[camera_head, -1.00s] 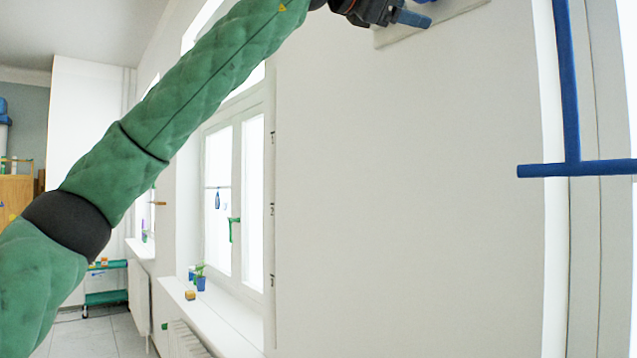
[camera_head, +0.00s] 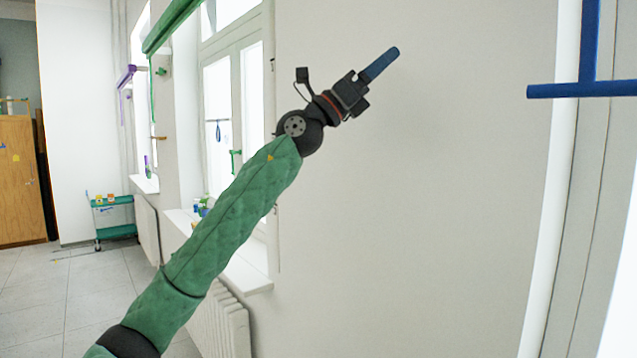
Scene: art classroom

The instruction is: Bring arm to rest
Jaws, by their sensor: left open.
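My left arm (camera_head: 232,218) has a green padded sleeve and comes in from the lower left, slanting up to the right. Its black wrist ends in my left gripper (camera_head: 384,62), which has blue fingers pointing up and to the right. The gripper is open and I see nothing held in it. It shows against the bare white wall (camera_head: 420,210). The fingers overlap from this side, so the gap between them is hidden. My right gripper is not in view.
A blue T-shaped bar (camera_head: 590,90) is at the upper right. Windows (camera_head: 232,110), a sill (camera_head: 246,272) with small pots and a radiator (camera_head: 222,322) are behind my arm. A green cart (camera_head: 116,232) and wooden cabinet (camera_head: 20,185) stand left, with open floor before them.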

